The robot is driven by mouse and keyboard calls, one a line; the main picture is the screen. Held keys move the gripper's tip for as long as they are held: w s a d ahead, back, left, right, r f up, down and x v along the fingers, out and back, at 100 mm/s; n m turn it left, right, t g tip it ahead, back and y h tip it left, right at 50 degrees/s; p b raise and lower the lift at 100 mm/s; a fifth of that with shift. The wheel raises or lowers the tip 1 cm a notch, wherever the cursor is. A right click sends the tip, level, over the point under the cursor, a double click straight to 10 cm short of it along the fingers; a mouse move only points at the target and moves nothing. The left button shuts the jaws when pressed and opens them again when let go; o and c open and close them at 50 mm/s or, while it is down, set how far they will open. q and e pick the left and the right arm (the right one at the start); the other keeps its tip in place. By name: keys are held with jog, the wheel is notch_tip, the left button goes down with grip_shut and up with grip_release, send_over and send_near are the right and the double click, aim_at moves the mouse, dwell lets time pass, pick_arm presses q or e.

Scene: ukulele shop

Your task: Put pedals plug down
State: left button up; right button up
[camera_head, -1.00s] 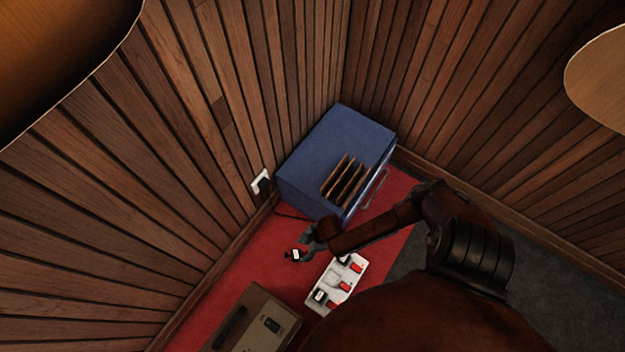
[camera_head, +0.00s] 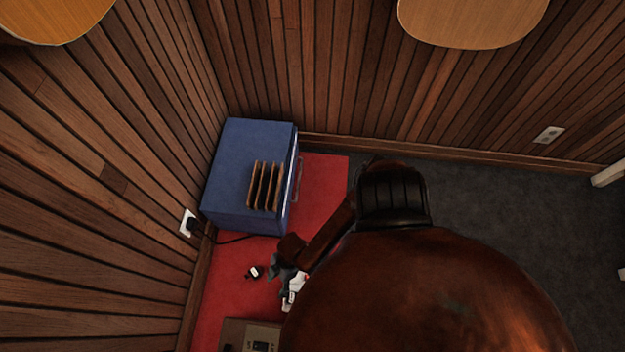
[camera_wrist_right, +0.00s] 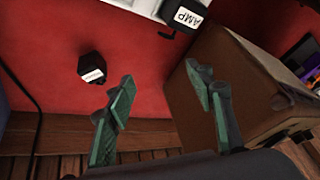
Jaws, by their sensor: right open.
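A small black plug with a white label (camera_head: 254,272) lies on the red mat (camera_head: 322,180), left of my right gripper (camera_head: 276,267). In the right wrist view, the plug (camera_wrist_right: 91,68) rests on the mat beyond the left finger, apart from it. My right gripper (camera_wrist_right: 162,95) is open, with nothing between its fingers. A white pedal strip (camera_head: 291,297) is mostly hidden by my arm. Part of the strip (camera_wrist_right: 143,7) shows at the top of the wrist view, beside a black block marked AMP (camera_wrist_right: 184,18). My left gripper is not in view.
A blue cabinet (camera_head: 235,165) with upright wooden slats stands in the corner. A black cord runs from the wall outlet (camera_head: 187,220) past it. A brown case (camera_head: 235,333) stands at the front, close to the right finger in the wrist view. Dark carpet (camera_head: 480,210) is clear at right.

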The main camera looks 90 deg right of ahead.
jog(key=s+a+r+m, duration=0.3)
jog(key=s+a+r, duration=0.2)
jog(key=s+r, duration=0.25)
jog(key=s+d+r+m+t+h, duration=0.1)
jog(key=s+d+r+m, duration=0.2)
jog(key=s+d+r, duration=0.4)
jog(key=shift+s+d+m+h, duration=0.15)
jog(key=shift+d+m+h, duration=0.25)
jog(key=shift+d, duration=0.05)
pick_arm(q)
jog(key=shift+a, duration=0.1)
